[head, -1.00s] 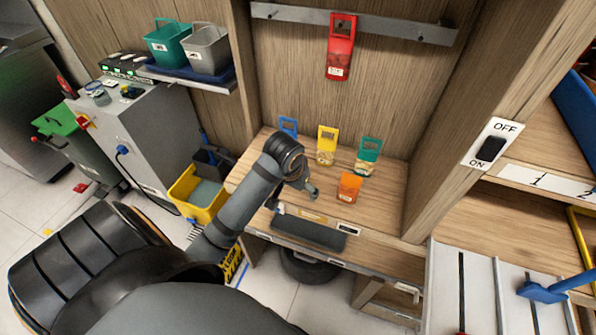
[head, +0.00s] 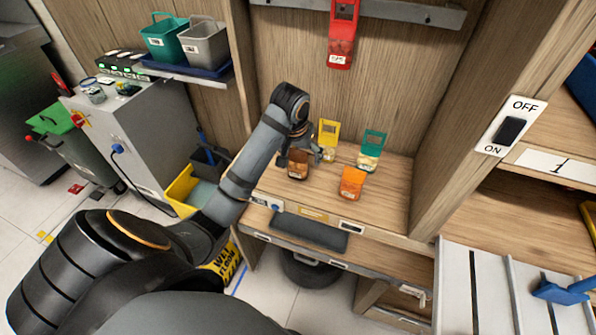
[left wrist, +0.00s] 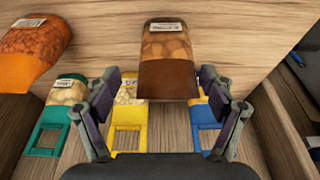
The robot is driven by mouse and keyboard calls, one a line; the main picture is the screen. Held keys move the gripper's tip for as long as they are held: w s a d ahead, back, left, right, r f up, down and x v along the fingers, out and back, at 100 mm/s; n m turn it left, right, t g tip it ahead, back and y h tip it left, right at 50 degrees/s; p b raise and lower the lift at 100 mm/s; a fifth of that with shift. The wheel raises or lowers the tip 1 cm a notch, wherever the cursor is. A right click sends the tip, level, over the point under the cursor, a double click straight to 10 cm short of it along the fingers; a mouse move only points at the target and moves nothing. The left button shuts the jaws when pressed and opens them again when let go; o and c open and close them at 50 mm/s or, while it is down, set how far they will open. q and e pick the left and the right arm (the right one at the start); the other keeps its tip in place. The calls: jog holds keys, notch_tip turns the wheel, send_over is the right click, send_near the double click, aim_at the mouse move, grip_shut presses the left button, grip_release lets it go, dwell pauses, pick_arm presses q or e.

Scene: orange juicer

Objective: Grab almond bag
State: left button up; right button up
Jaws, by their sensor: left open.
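Small bags with coloured tops stand on the wooden shelf; their labels are too small to read, so I cannot tell for sure which is the almond bag. A brown bag (head: 298,165) with tan nuts is at my left gripper (head: 305,157). In the left wrist view this brown bag (left wrist: 167,62) shows between the fingertips of my open left gripper (left wrist: 160,82); contact cannot be told. Behind stand a yellow-topped bag (head: 328,139), a green-topped bag (head: 369,153) and a blue-topped one (left wrist: 203,112), which my arm hides in the head view. My right gripper is not in view.
An orange bag (head: 352,184) stands close by, to the right on the same shelf. A red bag (head: 341,40) hangs on the rail above. A wooden side wall with an OFF/ON switch (head: 510,129) bounds the right. The shelf's front right is clear.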

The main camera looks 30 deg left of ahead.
aim_at(299, 163)
pick_arm(q)
jog(key=x, duration=0.4)
jog(key=shift+s+a+f, duration=0.2)
jog(key=shift+a, duration=0.15)
jog(key=shift+w+f, duration=0.15)
jog(key=shift+f, duration=0.15)
jog(key=c, duration=1.1)
